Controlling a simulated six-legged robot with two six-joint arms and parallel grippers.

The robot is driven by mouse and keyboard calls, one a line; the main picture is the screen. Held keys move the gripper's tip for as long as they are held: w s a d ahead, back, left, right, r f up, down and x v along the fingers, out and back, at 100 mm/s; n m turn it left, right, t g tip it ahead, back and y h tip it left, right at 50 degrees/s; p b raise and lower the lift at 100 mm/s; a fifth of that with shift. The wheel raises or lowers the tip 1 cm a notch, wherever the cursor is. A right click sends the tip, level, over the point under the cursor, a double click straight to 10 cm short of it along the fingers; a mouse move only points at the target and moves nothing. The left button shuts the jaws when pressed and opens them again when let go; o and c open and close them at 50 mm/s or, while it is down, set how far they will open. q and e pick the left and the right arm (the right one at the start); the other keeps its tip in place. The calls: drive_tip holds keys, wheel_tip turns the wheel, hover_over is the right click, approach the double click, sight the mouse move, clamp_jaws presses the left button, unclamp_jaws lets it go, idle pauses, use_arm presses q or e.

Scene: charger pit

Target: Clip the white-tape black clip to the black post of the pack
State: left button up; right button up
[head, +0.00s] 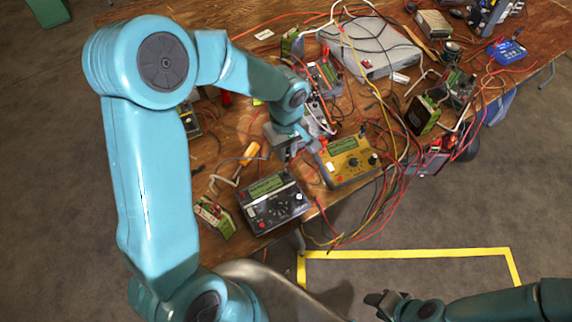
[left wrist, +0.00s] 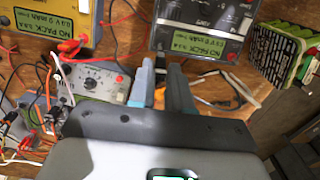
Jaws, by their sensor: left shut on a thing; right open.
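My left gripper (head: 296,146) is low over the bench, behind the black and yellow chargers. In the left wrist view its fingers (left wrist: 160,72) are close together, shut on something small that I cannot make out. I cannot pick out the white-tape black clip for certain. A green battery pack (head: 215,216) stands left of the black charger, apart from my gripper; it also shows in the left wrist view (left wrist: 284,50). Its black post is too small to tell. My right gripper (head: 381,303) is open and empty, off the bench at lower right.
The black charger (head: 272,201) and yellow charger (head: 347,161) stand along the bench's front edge. A grey meter (left wrist: 98,82) is beside my fingers. Tangled red, black, white and yellow leads cover the bench's right half. Another green pack (head: 422,115) stands at right.

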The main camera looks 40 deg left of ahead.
use_arm(q)
wheel_tip(320, 180, up, 10)
drive_tip(key=p, duration=0.5)
drive_tip(key=s+a+n+b, duration=0.2)
drive_tip(key=s+a, duration=0.3)
drive_tip(key=s, duration=0.6)
drive_tip(key=s+a+n+b, duration=0.2)
drive_tip(key=s+a+b, duration=0.2)
drive_tip(key=s, duration=0.6)
drive_tip(key=shift+s+a+f, duration=0.4)
drive_tip(key=shift+a, duration=0.05)
drive_tip(key=shift+f, duration=0.15)
drive_tip(key=shift+f+b, duration=3.3)
drive_tip(key=shift+f, duration=0.15)
drive_tip(key=shift+f+b, duration=0.2)
drive_tip(key=shift+b, duration=0.15)
